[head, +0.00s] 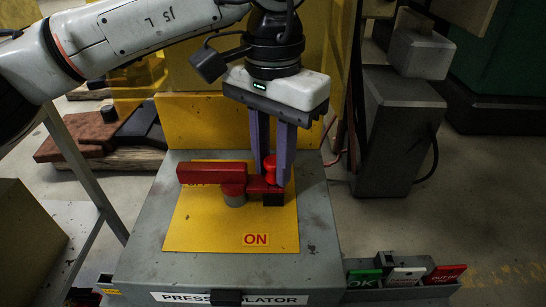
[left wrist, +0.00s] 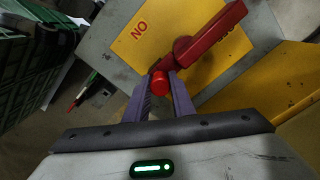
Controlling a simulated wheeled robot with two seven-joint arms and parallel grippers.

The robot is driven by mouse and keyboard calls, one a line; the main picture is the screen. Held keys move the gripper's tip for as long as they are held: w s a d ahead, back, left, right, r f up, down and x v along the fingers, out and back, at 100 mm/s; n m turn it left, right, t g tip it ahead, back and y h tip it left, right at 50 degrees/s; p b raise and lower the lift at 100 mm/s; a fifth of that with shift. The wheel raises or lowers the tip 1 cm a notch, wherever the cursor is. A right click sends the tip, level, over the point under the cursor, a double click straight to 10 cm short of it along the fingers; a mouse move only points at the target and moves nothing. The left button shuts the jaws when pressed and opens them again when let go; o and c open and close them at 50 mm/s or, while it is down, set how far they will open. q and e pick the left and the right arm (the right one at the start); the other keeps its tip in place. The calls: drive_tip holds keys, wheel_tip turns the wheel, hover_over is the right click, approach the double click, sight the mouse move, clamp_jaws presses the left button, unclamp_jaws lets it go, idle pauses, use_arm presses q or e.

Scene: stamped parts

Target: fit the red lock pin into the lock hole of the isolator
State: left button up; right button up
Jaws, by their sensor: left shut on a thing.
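The red lock pin (head: 270,165) is held upright between the two purple fingers of my left gripper (head: 271,178), which is shut on it. The left wrist view also shows the pin's round red head (left wrist: 160,83) between the fingertips (left wrist: 163,86). The isolator (head: 300,225) is a grey box with a yellow plate (head: 200,230) and a red handle (head: 212,173) turned to the left on a grey hub. The pin is over the handle's right end, above a small black block (head: 273,200). The lock hole is hidden, so I cannot tell whether the pin is in it.
A tray (head: 440,286) with green, white and red tags stands at the isolator's lower right. A yellow wall (head: 190,120) rises behind the isolator. A grey cabinet (head: 400,130) stands at the right. The plate's front part, by the ON label (head: 256,239), is clear.

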sight(273, 161)
use_arm(q)
drive_tip(key=shift+f, duration=0.3)
drive_tip(key=o, duration=1.1)
wheel_tip(273, 161, up, 10)
drive_tip(key=shift+r, duration=0.15)
